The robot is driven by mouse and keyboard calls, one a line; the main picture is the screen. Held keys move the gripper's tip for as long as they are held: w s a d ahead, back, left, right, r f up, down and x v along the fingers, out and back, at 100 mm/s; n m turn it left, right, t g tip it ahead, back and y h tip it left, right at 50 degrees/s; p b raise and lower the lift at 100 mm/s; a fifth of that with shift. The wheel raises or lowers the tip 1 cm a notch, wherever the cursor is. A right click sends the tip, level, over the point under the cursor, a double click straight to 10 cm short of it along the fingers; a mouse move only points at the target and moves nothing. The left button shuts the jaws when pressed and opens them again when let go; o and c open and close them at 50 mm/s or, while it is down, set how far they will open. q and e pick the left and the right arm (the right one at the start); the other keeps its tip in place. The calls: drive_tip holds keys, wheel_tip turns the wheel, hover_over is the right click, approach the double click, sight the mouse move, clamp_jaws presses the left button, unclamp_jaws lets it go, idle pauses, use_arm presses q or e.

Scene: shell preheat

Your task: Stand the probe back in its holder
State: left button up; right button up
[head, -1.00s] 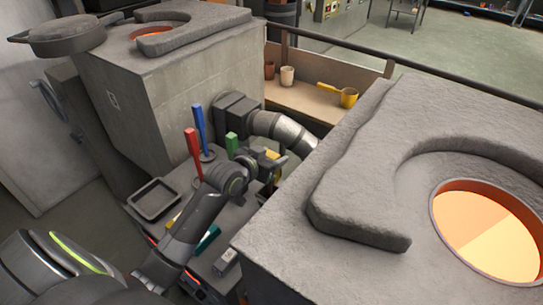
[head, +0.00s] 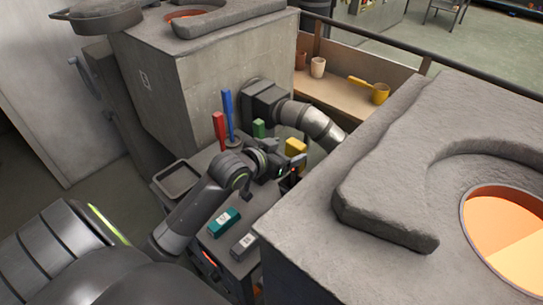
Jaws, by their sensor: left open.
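Several coloured upright pieces stand on the dark cart (head: 262,204) between the two furnace blocks: a red one (head: 219,131), a blue one (head: 228,114), a green one (head: 258,129) and a yellow one (head: 295,146). I cannot tell for sure which is the probe. The red and blue ones rise from a small round base (head: 233,142), partly hidden by my arm. My left gripper (head: 292,168) is open, just in front of and below the yellow piece, apparently apart from it. The lower ends of the green and yellow pieces are hidden. My right gripper is not in view.
A teal box (head: 223,222) and a grey box (head: 244,245) lie at the cart's near end, a black tray (head: 177,178) at its left. The right furnace block (head: 398,191) is close. A shelf (head: 335,91) holds cups.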

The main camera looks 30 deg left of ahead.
use_arm(q)
drive_tip(key=v, duration=0.6)
drive_tip(key=shift+s, duration=0.1)
idle(0.5)
